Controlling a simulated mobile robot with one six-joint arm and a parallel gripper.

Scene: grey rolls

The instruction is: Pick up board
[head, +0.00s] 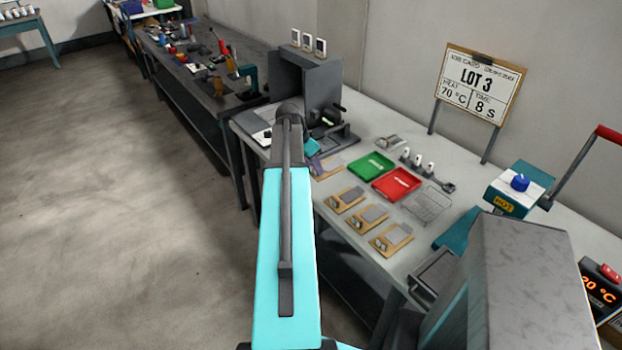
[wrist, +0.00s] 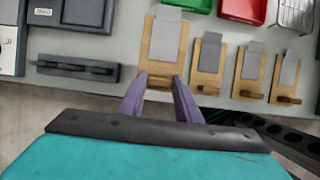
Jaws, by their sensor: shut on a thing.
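Several small wooden boards with grey plates lie on the white bench. The leftmost board (wrist: 158,55) is at my gripper (wrist: 160,77); its purple fingers are shut on the near end, one on each side. The board looks flat at bench level; I cannot tell whether it is lifted. In the head view this board (head: 327,167) shows just right of my arm's end, and my arm hides part of the gripper. Three other boards (head: 346,200) (head: 368,217) (head: 392,239) lie in a row nearer the bench's front.
Green tray (head: 371,165) and red tray (head: 396,184) lie behind the boards, with a wire rack (head: 428,204) to their right. A grey box-like machine (head: 305,80) stands at the far left. A dark block (wrist: 77,69) lies left of the held board.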

